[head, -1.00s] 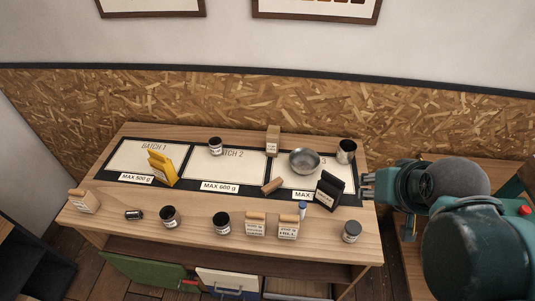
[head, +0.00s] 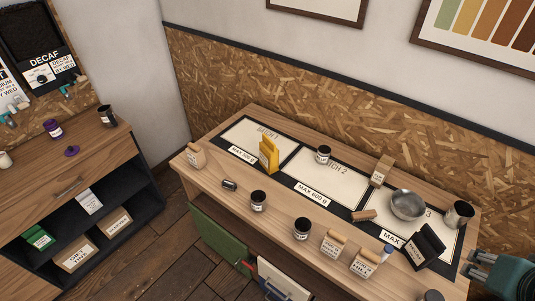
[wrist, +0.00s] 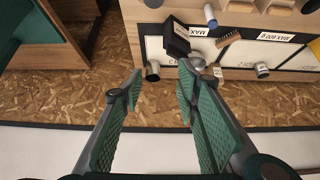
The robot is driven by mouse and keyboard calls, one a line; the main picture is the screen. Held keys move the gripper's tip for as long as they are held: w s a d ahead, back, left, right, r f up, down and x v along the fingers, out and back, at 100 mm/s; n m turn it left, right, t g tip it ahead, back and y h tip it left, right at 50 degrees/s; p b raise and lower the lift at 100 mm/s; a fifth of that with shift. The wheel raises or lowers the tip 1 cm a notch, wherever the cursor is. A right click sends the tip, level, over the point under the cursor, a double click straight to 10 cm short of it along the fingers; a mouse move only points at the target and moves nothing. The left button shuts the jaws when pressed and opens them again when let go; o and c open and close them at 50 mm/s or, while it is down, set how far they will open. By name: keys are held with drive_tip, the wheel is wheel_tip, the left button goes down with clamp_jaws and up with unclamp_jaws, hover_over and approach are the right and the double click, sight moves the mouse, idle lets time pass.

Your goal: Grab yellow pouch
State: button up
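The yellow pouch (head: 269,156) stands upright on the wooden table (head: 184,168), at the front right corner of the batch 1 mat. In the wrist view a yellow piece that looks like the pouch (wrist: 314,47) shows at the right edge, cut off. My gripper (wrist: 158,88) is open and empty, its two green fingers spread apart. In the head view my gripper is at the lower right edge (head: 478,268), only partly in frame, at the opposite end of the table from the pouch.
A black pouch (head: 424,248), a metal bowl (head: 408,204) and a dark cup (head: 459,214) stand near my gripper. Several jars and paper bags line the front edge. A jar (head: 323,154) stands right of the yellow pouch. A shelf unit (head: 130,150) is at left.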

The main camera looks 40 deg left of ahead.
drive_tip(key=shift+o, duration=0.7)
drive_tip(key=o, duration=0.5)
